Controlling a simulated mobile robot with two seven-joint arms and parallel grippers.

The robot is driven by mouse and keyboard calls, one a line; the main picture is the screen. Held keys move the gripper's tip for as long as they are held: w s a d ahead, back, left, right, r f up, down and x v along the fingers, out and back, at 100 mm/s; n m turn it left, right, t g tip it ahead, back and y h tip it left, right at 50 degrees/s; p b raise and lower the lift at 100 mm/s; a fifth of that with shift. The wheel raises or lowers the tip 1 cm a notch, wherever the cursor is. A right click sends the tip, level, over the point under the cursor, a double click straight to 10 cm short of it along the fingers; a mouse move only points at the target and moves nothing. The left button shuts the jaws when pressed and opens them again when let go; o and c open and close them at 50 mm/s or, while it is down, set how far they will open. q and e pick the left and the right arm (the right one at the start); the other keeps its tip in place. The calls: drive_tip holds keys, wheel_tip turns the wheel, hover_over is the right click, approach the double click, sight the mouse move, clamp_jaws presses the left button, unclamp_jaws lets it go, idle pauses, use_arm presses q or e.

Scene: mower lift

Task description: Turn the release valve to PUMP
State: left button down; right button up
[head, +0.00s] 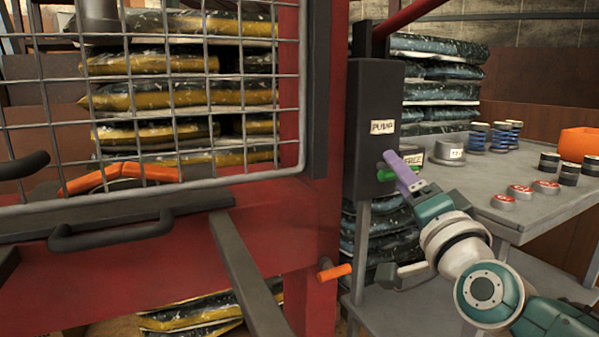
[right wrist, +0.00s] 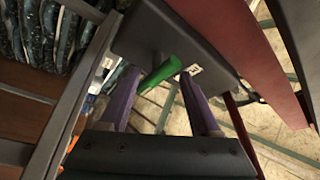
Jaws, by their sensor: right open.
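The release valve's green lever (head: 383,174) sits low on the dark box (head: 372,110) on the red post. It points to the right, just below the FREE label (head: 413,156); the PUMP label (head: 382,127) is higher on the box. My right gripper (head: 396,168) is open at the lever, its purple fingers covering part of it. In the right wrist view the green lever (right wrist: 160,75) shows between and beyond the spread fingertips (right wrist: 160,85). I cannot tell whether a finger touches it. My left gripper is not in view.
A grey table (head: 520,210) at the right holds red-topped cans (head: 520,192), blue springs (head: 500,135) and an orange bin (head: 579,142). A wire mesh guard (head: 150,100) and red frame (head: 200,260) fill the left. An orange-tipped handle (head: 336,272) sticks out below the box.

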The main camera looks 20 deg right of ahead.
drive_tip(key=shift+b+x, duration=0.3)
drive_tip(key=shift+x, duration=1.2)
drive_tip(key=shift+c, duration=0.2)
drive_tip(key=shift+r, duration=0.1)
drive_tip(key=c, duration=0.9)
drive_tip(key=shift+r, duration=0.1)
clamp_jaws()
